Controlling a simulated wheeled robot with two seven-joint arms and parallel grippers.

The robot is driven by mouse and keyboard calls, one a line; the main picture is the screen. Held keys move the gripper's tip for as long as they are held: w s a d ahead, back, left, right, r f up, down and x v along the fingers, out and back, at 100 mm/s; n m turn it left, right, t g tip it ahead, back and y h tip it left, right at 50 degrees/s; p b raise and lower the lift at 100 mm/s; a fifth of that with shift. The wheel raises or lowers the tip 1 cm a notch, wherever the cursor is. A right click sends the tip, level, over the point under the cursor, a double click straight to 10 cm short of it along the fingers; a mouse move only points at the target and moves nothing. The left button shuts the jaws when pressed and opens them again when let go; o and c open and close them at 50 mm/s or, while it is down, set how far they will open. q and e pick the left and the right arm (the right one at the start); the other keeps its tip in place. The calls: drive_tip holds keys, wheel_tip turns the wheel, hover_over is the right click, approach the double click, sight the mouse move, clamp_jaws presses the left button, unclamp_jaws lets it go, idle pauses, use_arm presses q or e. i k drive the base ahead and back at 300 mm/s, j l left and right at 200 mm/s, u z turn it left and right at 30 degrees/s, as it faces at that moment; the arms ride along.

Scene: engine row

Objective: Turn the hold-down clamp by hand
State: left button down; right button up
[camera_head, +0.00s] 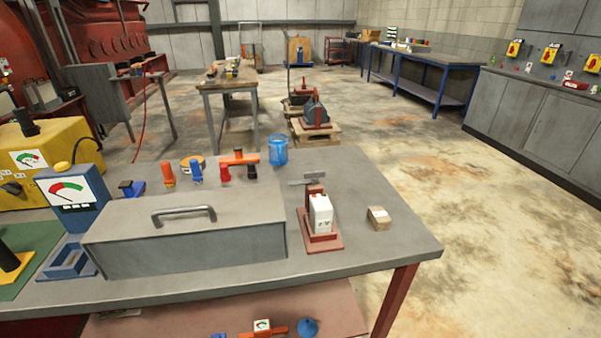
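The likely hold-down clamp is a red stand with a grey bar (309,180) across its top, on the right part of the grey table in the head view. Its red base plate (322,244) lies flat on the tabletop. A white block (321,214) stands upright on the base in front of the red post and hides part of it. The bar points mainly to the left of the post; I cannot tell whether it touches the block. Neither of my grippers is in view.
A grey box with a handle (184,213) fills the table's middle, left of the clamp. A small cardboard box (379,218) sits to its right, and a blue transparent cup (278,150) stands behind. The table's right edge is near.

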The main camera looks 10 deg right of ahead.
sight(313, 178)
drive_tip(key=i+l+z, duration=0.1)
drive_tip(key=l+z, duration=0.25)
drive_tip(key=i+l+z, duration=0.15)
drive_tip(key=l+z, duration=0.25)
drive_tip(key=i+l+z, duration=0.2)
drive_tip(key=l+z, duration=0.15)
drive_tip(key=l, duration=0.15)
